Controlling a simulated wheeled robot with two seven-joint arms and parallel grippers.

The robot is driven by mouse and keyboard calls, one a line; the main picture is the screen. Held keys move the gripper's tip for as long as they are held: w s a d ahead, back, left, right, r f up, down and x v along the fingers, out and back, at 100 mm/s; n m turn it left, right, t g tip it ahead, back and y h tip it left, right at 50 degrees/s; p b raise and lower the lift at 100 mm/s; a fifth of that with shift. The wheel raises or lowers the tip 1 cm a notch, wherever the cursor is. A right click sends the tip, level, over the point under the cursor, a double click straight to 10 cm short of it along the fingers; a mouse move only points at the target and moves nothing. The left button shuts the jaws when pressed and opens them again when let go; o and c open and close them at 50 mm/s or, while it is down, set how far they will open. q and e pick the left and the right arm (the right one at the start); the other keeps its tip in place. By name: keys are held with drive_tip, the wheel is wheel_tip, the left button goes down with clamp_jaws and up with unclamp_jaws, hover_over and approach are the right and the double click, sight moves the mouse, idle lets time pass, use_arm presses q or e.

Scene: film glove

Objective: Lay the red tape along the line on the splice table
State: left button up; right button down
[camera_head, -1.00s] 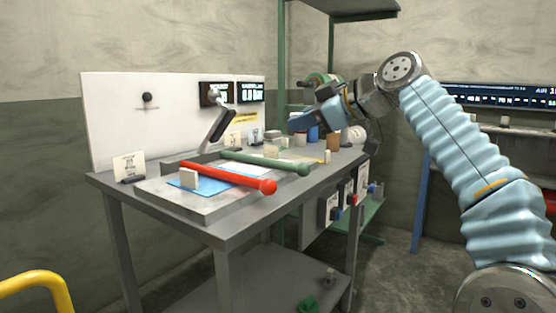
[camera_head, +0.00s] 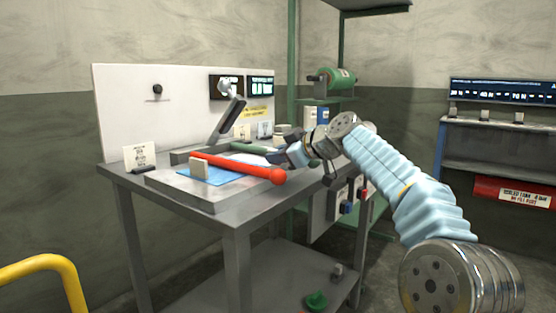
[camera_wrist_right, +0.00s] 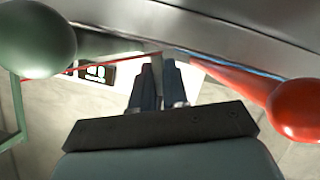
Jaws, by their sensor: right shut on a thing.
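A red rod (camera_head: 238,167) with a ball end lies across the splice table's raised plate (camera_head: 225,193), over a blue sheet (camera_head: 187,173); its ball end also shows in the right wrist view (camera_wrist_right: 296,108). My right gripper (camera_head: 277,157) is low over the plate, beside the red ball end. In the wrist view its fingertips (camera_wrist_right: 161,62) are closed on a small pale piece (camera_wrist_right: 174,53), which is mostly hidden. A thin red line (camera_wrist_right: 105,63) runs to the fingertips; I cannot tell whether it is the tape. My left gripper is not in view.
A green rod (camera_head: 248,147) lies behind the red one, partly hidden by my gripper. A tilted lever (camera_head: 228,120) rises behind. A yellow rail (camera_head: 45,265) is at lower left.

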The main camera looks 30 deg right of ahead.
drive_tip(key=shift+f, duration=0.1)
drive_tip(key=shift+f, duration=0.1)
drive_tip(key=c, duration=1.1)
unclamp_jaws()
drive_tip(key=b+v, duration=0.1)
drive_tip(key=v, duration=1.2)
drive_tip(key=shift+s+d+r, duration=0.2)
drive_tip(key=shift+r, duration=0.05)
